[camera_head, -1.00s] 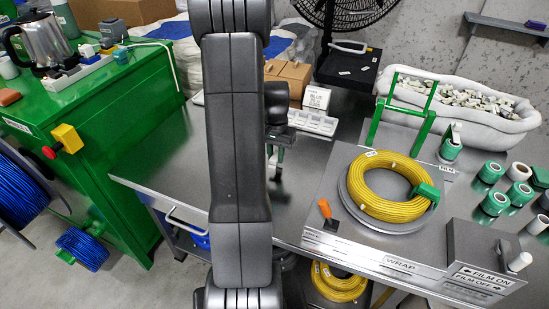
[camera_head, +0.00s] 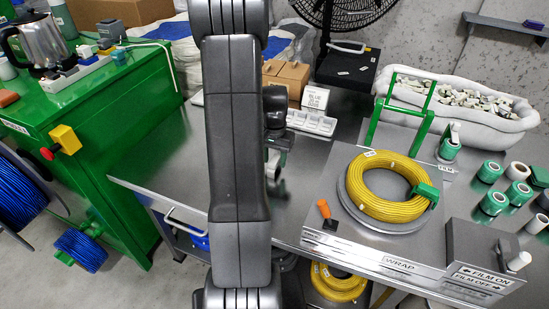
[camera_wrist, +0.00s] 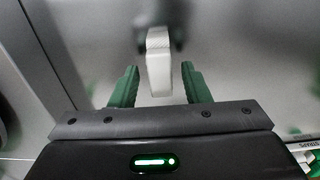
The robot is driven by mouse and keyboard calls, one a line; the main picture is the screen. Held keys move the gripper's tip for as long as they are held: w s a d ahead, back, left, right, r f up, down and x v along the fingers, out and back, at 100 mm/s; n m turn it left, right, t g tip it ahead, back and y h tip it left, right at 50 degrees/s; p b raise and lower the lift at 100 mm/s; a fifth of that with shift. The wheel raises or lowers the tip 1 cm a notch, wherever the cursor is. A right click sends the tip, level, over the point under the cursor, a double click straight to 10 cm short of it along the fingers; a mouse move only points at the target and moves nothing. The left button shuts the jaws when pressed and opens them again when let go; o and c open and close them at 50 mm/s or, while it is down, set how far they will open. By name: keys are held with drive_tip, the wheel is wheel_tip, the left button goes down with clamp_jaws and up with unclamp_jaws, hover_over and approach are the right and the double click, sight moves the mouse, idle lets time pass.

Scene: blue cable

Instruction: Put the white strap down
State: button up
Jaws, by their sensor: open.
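The white strap (camera_wrist: 158,65) shows in the wrist view as a short pale piece, just beyond and between the green fingertips. Gaps show between it and both fingers. My gripper (camera_wrist: 160,72) is open, with its two green fingers apart on either side of the strap, above the grey metal table. In the head view, a small white piece that looks like the strap (camera_head: 272,163) shows just right of my arm, below the dark wrist. My arm hides part of it there. I cannot tell whether it touches the table.
The metal table (camera_head: 310,160) has free room around the strap. A yellow cable coil (camera_head: 388,187) lies on the wrap plate to the right. A white tray (camera_head: 312,123), a small white box (camera_head: 315,98) and brown boxes (camera_head: 287,77) stand behind.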

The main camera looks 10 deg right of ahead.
sight(275, 159)
wheel_tip(275, 159, up, 12)
drive_tip(key=p, duration=0.1)
drive_tip(key=shift+o, duration=0.5)
drive_tip(key=shift+f, duration=0.1)
idle(0.8)
